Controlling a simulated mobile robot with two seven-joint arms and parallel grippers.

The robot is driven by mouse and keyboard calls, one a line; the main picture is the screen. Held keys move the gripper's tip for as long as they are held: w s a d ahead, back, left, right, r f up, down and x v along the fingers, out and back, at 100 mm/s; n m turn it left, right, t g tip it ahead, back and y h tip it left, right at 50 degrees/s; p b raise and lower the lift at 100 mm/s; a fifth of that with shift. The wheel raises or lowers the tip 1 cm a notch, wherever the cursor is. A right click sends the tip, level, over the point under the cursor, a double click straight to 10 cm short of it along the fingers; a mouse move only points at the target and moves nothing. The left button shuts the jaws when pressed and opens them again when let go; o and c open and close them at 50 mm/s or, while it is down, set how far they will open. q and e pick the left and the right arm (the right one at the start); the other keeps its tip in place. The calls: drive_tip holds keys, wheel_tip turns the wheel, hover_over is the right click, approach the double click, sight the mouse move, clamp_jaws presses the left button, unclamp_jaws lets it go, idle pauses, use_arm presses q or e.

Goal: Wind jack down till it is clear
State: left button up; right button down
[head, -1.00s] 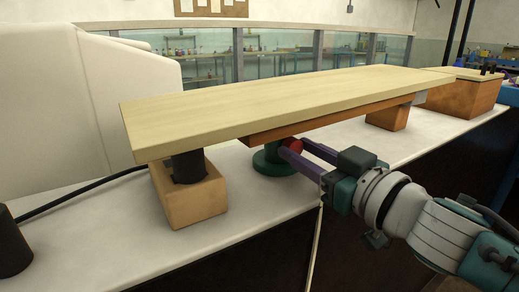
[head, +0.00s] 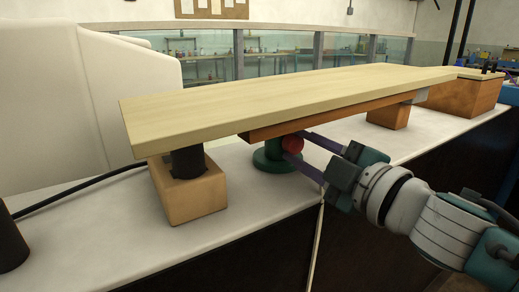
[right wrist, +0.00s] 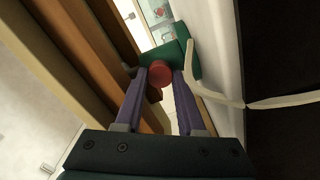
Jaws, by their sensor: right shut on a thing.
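The jack has a green round base (head: 268,158) and a red knob (head: 293,144) facing me. It stands on the bench under an orange-brown beam (head: 300,124) beneath the long pale board (head: 290,98). Its top is hidden by the beam, so I cannot tell whether it touches. My right gripper (head: 297,147) is shut on the red knob, one purple finger above and one below. In the right wrist view the fingers flank the red knob (right wrist: 161,73), with the green jack body (right wrist: 185,52) behind. My left gripper is not in view.
The board spans a dark post in a wooden block (head: 192,195) at the left and an orange block (head: 390,115) at the right. A pale cord (head: 318,230) hangs over the bench's front edge. The white bench top (head: 120,235) is clear in front.

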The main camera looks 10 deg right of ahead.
drive_tip(key=n, duration=0.3)
drive_tip(key=shift+n+b, duration=0.35)
drive_tip(key=shift+n, duration=0.05)
drive_tip(key=n, duration=0.3)
drive_tip(key=shift+f+b, duration=0.1)
drive_tip(key=shift+b, duration=0.25)
drive_tip(key=shift+n+b, duration=0.3)
drive_tip(key=shift+n, duration=1.6)
drive_tip(key=c, duration=0.5)
unclamp_jaws()
